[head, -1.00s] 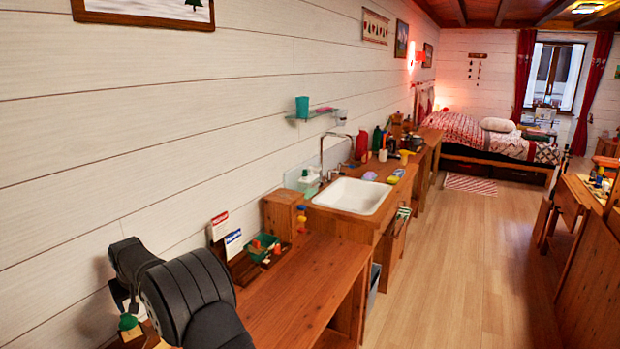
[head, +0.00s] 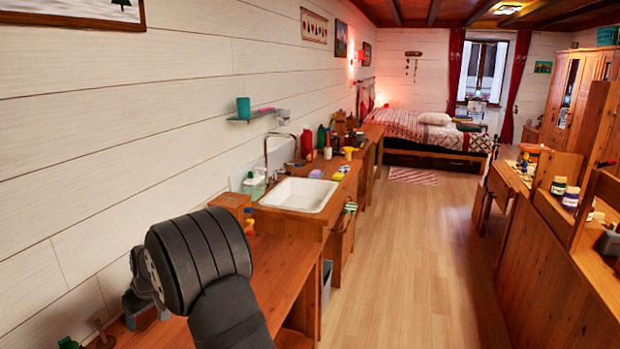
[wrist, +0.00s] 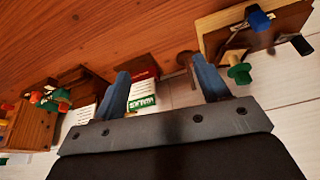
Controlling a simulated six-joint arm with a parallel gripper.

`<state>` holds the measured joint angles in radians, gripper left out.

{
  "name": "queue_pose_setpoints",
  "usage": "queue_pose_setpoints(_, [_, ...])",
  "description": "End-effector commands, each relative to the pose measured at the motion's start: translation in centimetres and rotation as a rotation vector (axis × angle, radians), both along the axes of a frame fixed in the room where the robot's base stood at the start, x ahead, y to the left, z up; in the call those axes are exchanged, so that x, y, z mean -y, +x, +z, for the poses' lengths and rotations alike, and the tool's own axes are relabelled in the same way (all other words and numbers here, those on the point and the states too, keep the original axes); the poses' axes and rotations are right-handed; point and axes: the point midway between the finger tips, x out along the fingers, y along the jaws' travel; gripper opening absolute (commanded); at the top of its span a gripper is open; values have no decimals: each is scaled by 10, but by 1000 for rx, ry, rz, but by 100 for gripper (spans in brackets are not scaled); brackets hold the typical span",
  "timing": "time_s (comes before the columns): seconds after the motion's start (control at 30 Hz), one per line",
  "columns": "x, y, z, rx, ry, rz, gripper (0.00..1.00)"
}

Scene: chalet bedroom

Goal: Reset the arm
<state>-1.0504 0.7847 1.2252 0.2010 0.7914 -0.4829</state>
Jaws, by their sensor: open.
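My gripper (wrist: 165,80) shows in the wrist view with its two blue-grey fingers spread apart and nothing held between them. Beyond the fingers are cards (wrist: 142,103) with red and green print, by the white plank wall. In the head view my dark arm rises at the lower left, over the wooden bench (head: 285,270) along the wall. The fingers cannot be made out clearly there.
The wrist view shows a wooden holder (wrist: 222,30) with blue and green pieces, and a wooden box (wrist: 32,127). In the head view a white sink (head: 298,195) lies beyond the bench. Wooden furniture (head: 560,265) stands at the right. The floor (head: 415,260) between is clear.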

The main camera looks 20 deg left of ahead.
Motion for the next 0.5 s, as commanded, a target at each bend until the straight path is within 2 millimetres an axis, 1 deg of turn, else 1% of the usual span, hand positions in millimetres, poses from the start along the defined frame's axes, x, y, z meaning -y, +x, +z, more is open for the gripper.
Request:
queue_pose_setpoints(0.03, [11,4,-3,-1,0,9,68])
queue_pose_setpoints(0.1, [24,7,-7,-1,1,26,68])
queue_pose_setpoints(0.3, [62,15,-18,3,7,72,68])
queue_pose_setpoints(0.5, [98,19,-28,12,14,114,68])
